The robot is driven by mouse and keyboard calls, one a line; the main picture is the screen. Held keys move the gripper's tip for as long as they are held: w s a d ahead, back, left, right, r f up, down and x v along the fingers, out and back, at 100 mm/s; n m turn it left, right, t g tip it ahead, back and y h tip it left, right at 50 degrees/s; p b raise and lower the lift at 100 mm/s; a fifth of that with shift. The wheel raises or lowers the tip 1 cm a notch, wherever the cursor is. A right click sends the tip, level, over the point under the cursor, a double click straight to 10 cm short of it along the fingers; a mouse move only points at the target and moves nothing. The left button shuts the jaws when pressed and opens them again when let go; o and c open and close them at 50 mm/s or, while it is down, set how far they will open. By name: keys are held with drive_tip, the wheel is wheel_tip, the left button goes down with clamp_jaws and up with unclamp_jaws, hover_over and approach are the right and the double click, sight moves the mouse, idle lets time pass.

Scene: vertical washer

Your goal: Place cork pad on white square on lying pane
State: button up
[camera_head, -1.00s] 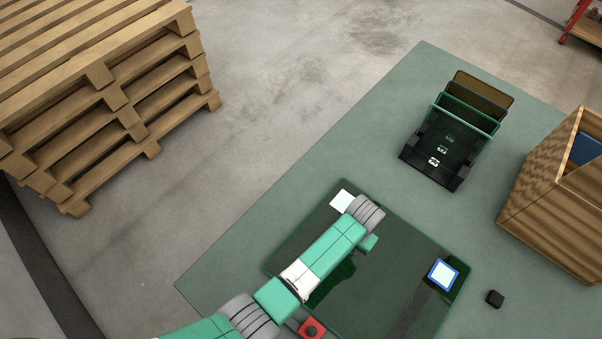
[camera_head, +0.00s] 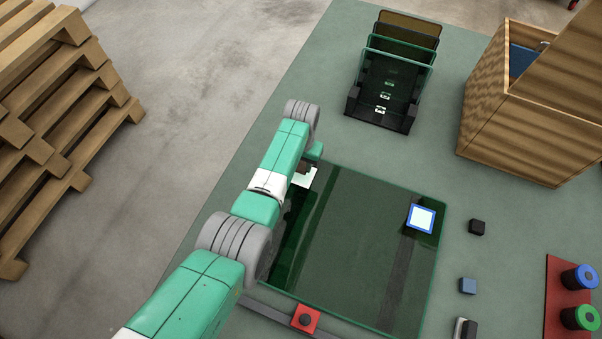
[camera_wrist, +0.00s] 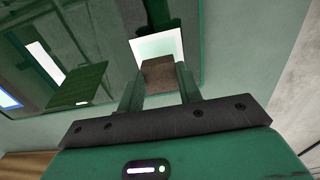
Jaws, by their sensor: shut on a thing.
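A dark green glass pane (camera_head: 345,240) lies flat on the green mat. A plain white square (camera_head: 306,178) is at its far left corner, partly covered by my arm. A blue-bordered white square (camera_head: 422,219) is near its far right corner. My gripper (camera_head: 303,167) is at the plain white square. In the wrist view, my gripper (camera_wrist: 159,84) is shut on the brown cork pad (camera_wrist: 158,74). The pad overlaps the lower edge of the white square (camera_wrist: 155,44) in that view. I cannot tell whether it touches the pane.
A black rack (camera_head: 378,108) with upright panes stands at the back. A wooden crate (camera_head: 520,130) is at the right. A black block (camera_head: 477,227) and a blue block (camera_head: 467,286) lie right of the pane. Wooden pallets (camera_head: 60,120) are at the left.

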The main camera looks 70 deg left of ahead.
sight(301, 166)
wheel_tip(301, 166, down, 4)
drive_tip(key=b, duration=0.3)
drive_tip(key=shift+d+r, duration=0.1)
drive_tip(key=shift+r, duration=0.15)
drive_tip(key=shift+f, duration=0.15)
drive_tip(key=o, duration=1)
drive_tip(key=shift+c, duration=0.2)
wheel_tip(301, 166, up, 12)
drive_tip(key=p, duration=0.7)
drive_tip(key=shift+r, duration=0.2)
